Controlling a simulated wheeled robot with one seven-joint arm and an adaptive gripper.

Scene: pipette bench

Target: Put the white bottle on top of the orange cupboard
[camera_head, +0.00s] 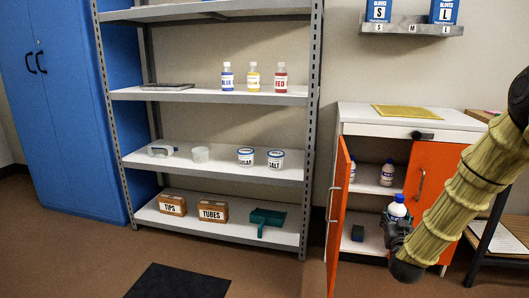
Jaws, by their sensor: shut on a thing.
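My gripper (393,228) is at the front of the orange cupboard, shut on a white bottle (397,210) with a blue cap. The bottle looks upright, and its lower part is hidden by the gripper. The orange cupboard (350,114) has a white top. Its left door (338,215) stands open and its right door (423,170) looks closed, partly hidden behind my arm. A small dark box (357,233) is on the cupboard floor.
A yellow mat (407,111) lies on the cupboard top, with bare white surface around it. A glove rack (410,29) hangs on the wall above. A metal shelf unit (210,95) with bottles, tubs and boxes stands left. A dark floor mat (180,281) lies in front.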

